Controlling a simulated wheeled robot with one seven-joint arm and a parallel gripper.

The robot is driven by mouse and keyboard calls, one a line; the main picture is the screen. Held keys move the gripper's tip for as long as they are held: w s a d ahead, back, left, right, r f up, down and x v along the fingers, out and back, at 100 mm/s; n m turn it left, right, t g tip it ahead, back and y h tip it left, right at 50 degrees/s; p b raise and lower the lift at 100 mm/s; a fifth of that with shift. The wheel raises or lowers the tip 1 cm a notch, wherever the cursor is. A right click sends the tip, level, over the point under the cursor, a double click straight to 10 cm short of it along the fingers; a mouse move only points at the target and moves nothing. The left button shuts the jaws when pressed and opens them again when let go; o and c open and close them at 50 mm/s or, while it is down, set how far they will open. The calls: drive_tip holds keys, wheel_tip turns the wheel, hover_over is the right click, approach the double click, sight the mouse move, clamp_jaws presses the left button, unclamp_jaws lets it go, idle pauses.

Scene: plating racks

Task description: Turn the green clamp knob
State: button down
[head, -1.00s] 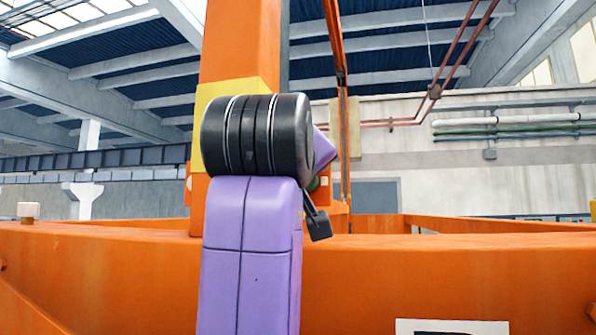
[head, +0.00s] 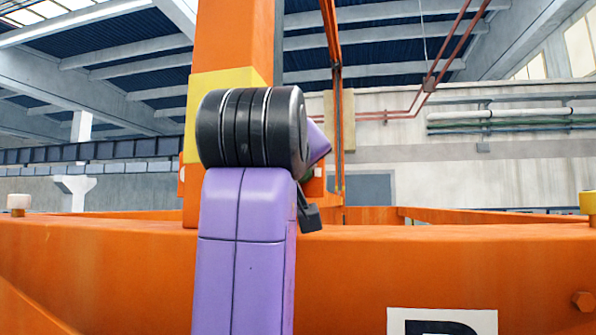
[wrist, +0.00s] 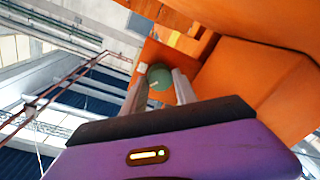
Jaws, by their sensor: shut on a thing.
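In the head view my purple and black arm hides most of the gripper and knob. Only a small patch of green shows just right of the black joint.
A large orange beam (head: 420,270) runs across the front in the head view. An orange post (head: 235,45) with a yellow band (head: 190,120) rises behind my arm. A yellow-capped fitting (head: 588,203) stands at the right end. Open air lies right of my arm.

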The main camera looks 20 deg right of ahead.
drive_tip(key=m+b, duration=0.1)
drive_tip(key=m, duration=0.3)
drive_tip(key=shift+f+m, duration=0.1)
drive_tip(key=shift+m, duration=0.2)
drive_tip(key=m+b, duration=0.1)
drive_tip(key=m, duration=0.4)
drive_tip(key=shift+h, duration=0.4)
drive_tip(key=shift+m, duration=0.3)
drive_tip(key=c, duration=1)
unclamp_jaws()
drive_tip(key=shift+o, duration=0.2)
drive_tip(key=b+v, duration=0.3)
drive_tip(key=v, duration=0.4)
drive_tip(key=shift+f, duration=0.1)
drive_tip(key=shift+s+a, duration=0.25)
drive_tip(key=shift+s, duration=0.15)
